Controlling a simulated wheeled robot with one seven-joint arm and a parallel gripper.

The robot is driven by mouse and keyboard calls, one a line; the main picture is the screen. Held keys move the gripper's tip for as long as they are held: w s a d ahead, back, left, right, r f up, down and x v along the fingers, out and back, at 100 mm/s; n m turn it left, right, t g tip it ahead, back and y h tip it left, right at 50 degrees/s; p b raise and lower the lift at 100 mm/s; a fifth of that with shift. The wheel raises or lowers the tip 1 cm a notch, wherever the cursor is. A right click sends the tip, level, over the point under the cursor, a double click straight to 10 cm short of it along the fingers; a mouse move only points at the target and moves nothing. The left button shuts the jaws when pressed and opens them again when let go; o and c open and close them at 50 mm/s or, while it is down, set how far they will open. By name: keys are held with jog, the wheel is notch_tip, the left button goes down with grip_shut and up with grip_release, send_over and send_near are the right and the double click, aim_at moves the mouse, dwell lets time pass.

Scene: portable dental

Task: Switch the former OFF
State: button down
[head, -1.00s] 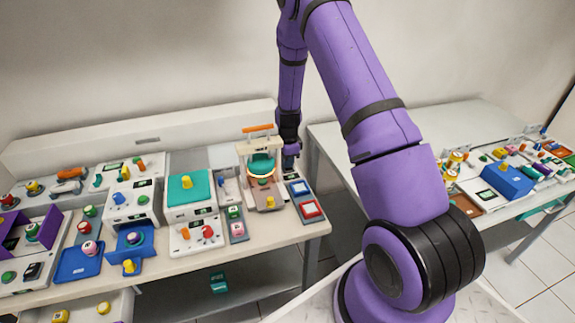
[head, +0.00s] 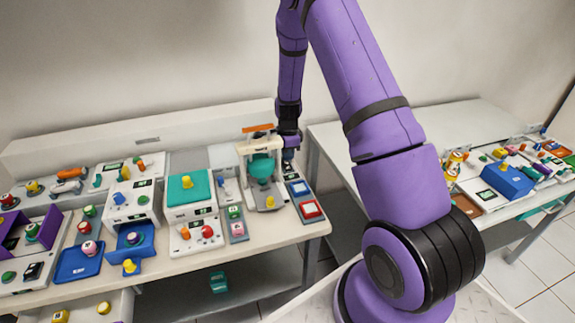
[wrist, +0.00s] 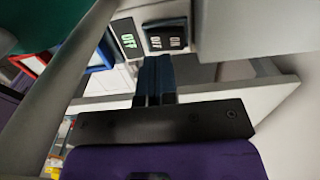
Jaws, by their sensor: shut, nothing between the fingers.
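The former (head: 264,172) stands near the right end of the left table, with an orange handle on top and a teal part inside. Its interior shows no glow. In the wrist view, its small display (wrist: 127,40) reads OFF in green. Next to the display is a dark rocker switch (wrist: 165,37) marked OFF and ON. My gripper (head: 289,157) is at the former's right rear side, pointing down. In the wrist view, my gripper (wrist: 154,60) is shut and empty, its tips just below the switch. I cannot tell if they touch it.
A blue and a red framed pad (head: 311,209) lie right of the former. A white box with a teal top (head: 189,188) stands to its left. A gap separates this table from the right table (head: 400,140), whose near left part is bare.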

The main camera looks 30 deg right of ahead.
aim_at(288, 167)
jog(key=shift+r, duration=1.7)
jog(key=shift+r, duration=0.25)
jog(key=s+a+r+n+t, duration=0.1)
jog(key=s+a+r+n, duration=0.3)
jog(key=r, duration=0.5)
jog(key=s+a+r+n+t, duration=0.1)
jog(key=s+a+r+n, duration=0.15)
jog(key=s+r, duration=0.55)
jog(key=s+a+r+n+t, duration=0.1)
jog(key=s+a+r+n, duration=0.2)
jog(key=r, duration=0.8)
jog(key=s+a+r+n+t, duration=0.1)
jog(key=s+a+r+n, duration=0.2)
jog(key=s+n, duration=0.3)
jog(key=s+a+r+n+t, duration=0.1)
jog(key=s+a+r+n, duration=0.2)
jog(key=s, duration=1)
jog(key=shift+s+r+n, duration=0.25)
jog(key=shift+r+n, duration=0.85)
jog(key=shift+n, duration=0.25)
jog(key=shift+w, duration=0.1)
